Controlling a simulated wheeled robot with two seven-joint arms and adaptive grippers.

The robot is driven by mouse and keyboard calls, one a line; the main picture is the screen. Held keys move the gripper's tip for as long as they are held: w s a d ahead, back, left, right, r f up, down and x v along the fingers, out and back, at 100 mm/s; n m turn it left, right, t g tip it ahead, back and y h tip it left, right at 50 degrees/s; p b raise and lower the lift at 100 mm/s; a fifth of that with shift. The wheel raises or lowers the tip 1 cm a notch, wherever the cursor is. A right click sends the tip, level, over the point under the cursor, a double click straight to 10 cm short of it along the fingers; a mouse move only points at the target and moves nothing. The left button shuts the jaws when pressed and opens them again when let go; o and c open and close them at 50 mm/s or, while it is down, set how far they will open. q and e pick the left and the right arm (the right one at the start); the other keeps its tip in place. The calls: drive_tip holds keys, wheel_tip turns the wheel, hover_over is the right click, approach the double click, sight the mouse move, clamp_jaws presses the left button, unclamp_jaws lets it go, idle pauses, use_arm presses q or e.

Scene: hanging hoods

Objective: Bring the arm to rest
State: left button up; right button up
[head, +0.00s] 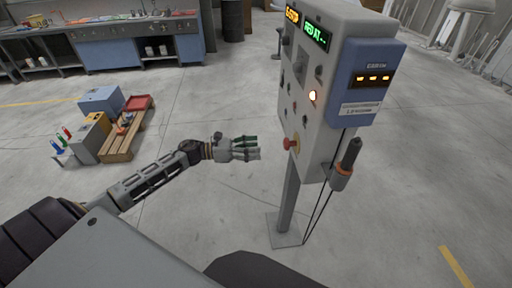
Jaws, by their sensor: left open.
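My left gripper (248,149) is open and empty at the end of my left arm, which comes in from the left. It hangs in the air over the bare floor, a little left of a grey control pedestal (303,130), and looks apart from it. The pedestal has lit displays, small knobs and a red button (290,144) on its near-left face. My right gripper is not in view.
A wooden pallet (118,150) with boxes stands at the left. A workbench (110,45) lines the back left. The floor between is clear.

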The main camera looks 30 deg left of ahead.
use_arm(q)
drive_tip(key=shift+n, duration=0.3)
idle(0.5)
